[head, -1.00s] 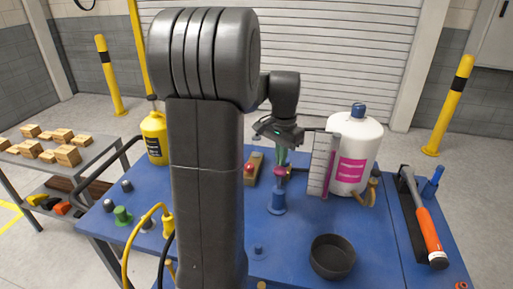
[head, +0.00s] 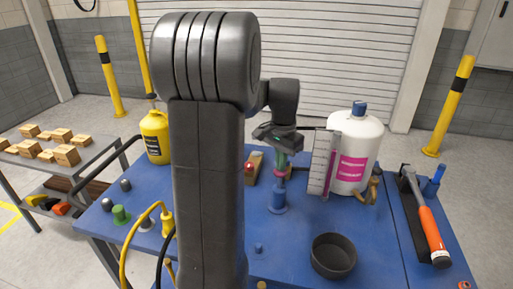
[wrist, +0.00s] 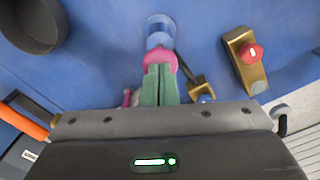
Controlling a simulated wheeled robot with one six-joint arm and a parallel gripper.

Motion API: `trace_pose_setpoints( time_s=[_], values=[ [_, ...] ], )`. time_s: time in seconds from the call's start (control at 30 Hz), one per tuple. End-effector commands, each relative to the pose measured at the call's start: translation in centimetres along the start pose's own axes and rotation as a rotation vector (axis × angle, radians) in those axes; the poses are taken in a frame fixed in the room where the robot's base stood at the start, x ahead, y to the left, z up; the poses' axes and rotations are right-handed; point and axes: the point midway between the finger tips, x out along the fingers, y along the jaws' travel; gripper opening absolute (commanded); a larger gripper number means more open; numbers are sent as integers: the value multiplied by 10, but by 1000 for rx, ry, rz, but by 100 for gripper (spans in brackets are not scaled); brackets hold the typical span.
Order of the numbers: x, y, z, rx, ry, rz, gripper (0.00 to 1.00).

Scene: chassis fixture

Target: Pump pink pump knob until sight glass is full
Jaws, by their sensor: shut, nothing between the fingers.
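The pink pump knob (head: 280,175) tops a blue pump post (head: 278,200) on the blue table. The knob also shows in the wrist view (wrist: 159,58), with the blue post beyond it. My gripper (head: 281,162) is shut and empty, its green fingers directly above the knob. In the wrist view the closed fingertips (wrist: 159,68) overlap the knob and appear to touch its top. The sight glass looks to be the narrow upright scale panel (head: 321,162) beside the white jug (head: 355,155). Its fill level is too small to read.
A dark round bowl (head: 333,257) is in front. A brass fitting (head: 372,187) and an orange-handled hammer (head: 431,232) lie right. A yellow bottle (head: 155,136) stands at the back left.

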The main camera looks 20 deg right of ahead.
Motion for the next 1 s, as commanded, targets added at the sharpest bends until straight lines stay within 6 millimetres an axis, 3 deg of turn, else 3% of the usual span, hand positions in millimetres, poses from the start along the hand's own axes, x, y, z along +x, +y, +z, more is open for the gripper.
trace_pose_setpoints(
  time_s=[0.37, 0.57, 1.0],
  values=[
    [39, 1, 1, 0, -5, 3, 0],
    [30, 0, 1, 0, -5, 2, 0],
    [-18, 0, 1, 0, -3, 1, 0]
  ],
)
